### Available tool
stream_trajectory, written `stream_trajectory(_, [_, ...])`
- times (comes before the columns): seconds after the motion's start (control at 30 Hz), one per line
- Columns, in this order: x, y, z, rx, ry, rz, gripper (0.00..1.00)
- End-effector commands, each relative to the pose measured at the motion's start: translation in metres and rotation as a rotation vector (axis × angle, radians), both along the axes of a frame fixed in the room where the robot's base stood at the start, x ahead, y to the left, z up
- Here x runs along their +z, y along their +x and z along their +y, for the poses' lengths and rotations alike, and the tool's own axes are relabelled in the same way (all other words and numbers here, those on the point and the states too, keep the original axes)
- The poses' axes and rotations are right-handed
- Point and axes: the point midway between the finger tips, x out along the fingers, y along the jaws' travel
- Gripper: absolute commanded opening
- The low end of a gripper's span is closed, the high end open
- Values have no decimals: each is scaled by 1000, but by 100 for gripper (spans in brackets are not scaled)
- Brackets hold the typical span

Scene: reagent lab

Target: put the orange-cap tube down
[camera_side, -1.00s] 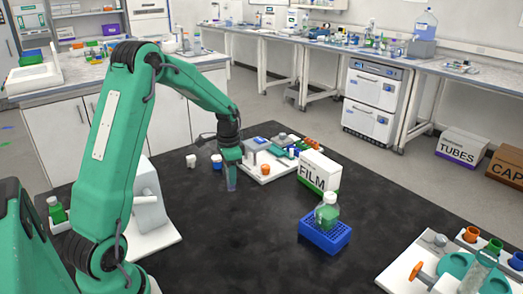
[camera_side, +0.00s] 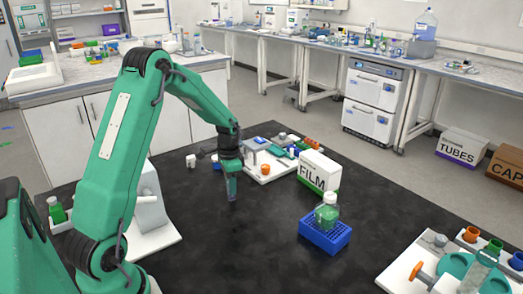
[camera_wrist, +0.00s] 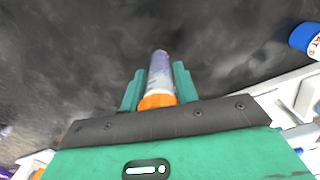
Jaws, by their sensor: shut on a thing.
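The orange-cap tube (camera_wrist: 160,72) is between my gripper's fingers in the wrist view. Its orange cap (camera_wrist: 157,101) is nearest the palm, and its clear body points away from it. My gripper (camera_wrist: 158,84) is shut on it. In the side view my gripper (camera_side: 232,192) points down, low over the black mat (camera_side: 205,235). The tube is hard to make out there, so I cannot tell whether it touches the mat.
A blue-capped white container (camera_wrist: 304,38) is at the wrist view's right; it also shows beside my wrist in the side view (camera_side: 216,164). A white tray (camera_side: 266,176), FILM box (camera_side: 318,172) and blue rack (camera_side: 324,238) stand to the right. The front middle mat is clear.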

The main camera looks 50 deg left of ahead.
Motion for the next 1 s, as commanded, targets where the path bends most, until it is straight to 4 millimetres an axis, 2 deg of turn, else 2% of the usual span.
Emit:
stream_trajectory(0.13, [-3,0,0,0,0,1,9])
stream_trajectory(0.17, [-3,0,0,0,0,0,32])
stream_trajectory(0.27, [-3,0,0,0,0,0,52])
stream_trajectory(0.67, [0,0,0,0,1,-1,52])
stream_trajectory(0.87, [13,1,0,0,1,-2,52])
stream_trajectory(1.0, [31,1,1,0,2,-5,52])
